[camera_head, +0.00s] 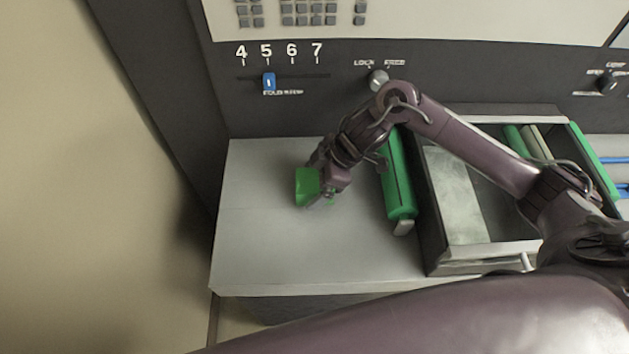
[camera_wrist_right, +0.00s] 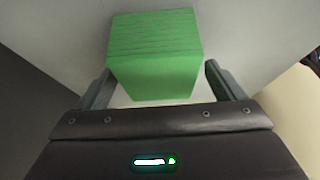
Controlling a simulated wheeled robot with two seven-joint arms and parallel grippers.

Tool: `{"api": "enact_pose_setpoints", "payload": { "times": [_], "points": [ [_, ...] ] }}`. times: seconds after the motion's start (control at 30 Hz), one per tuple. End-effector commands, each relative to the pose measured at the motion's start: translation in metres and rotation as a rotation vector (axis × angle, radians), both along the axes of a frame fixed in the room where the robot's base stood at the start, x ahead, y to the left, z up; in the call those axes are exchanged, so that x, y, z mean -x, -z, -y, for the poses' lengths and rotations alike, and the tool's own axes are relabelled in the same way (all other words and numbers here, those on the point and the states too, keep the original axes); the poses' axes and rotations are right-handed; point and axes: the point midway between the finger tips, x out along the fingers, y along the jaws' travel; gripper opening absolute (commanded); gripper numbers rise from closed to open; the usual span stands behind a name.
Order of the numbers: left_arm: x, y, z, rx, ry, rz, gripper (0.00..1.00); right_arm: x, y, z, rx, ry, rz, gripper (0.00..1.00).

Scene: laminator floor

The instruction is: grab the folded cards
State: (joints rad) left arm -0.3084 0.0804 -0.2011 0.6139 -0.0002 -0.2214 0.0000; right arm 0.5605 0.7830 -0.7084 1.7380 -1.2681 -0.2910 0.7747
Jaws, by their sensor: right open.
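The folded cards are a green block-like stack (camera_head: 306,186) on the left part of the grey shelf (camera_head: 270,250). In the right wrist view the stack (camera_wrist_right: 155,60) shows layered lines on its top and a plain green near face. My right gripper (camera_head: 318,190) reaches in from the right and is at the stack. In the right wrist view its two open fingers (camera_wrist_right: 160,88) stand on either side of the stack's near end, with a gap at each side. My left gripper is not in view.
A green roller (camera_head: 398,180) lies right of the stack, beside an open metal tray (camera_head: 455,195). The machine's dark panel with a blue slider (camera_head: 268,82) and a knob (camera_head: 378,78) rises behind. The shelf's front left is clear.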

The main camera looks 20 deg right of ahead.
Motion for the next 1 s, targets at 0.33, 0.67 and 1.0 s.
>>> {"api": "enact_pose_setpoints", "payload": {
  "times": [0.33,0.67,1.0],
  "points": [
    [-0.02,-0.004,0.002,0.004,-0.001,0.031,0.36,-0.002,0.016,-0.008,0.001,0.0,0.001,0.89],
    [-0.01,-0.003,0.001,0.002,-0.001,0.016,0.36,-0.002,0.015,-0.008,0.001,0.0,0.001,0.52],
    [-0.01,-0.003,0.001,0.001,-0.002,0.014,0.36,-0.003,0.015,-0.008,0.0,0.0,0.002,0.34]
  ]
}}
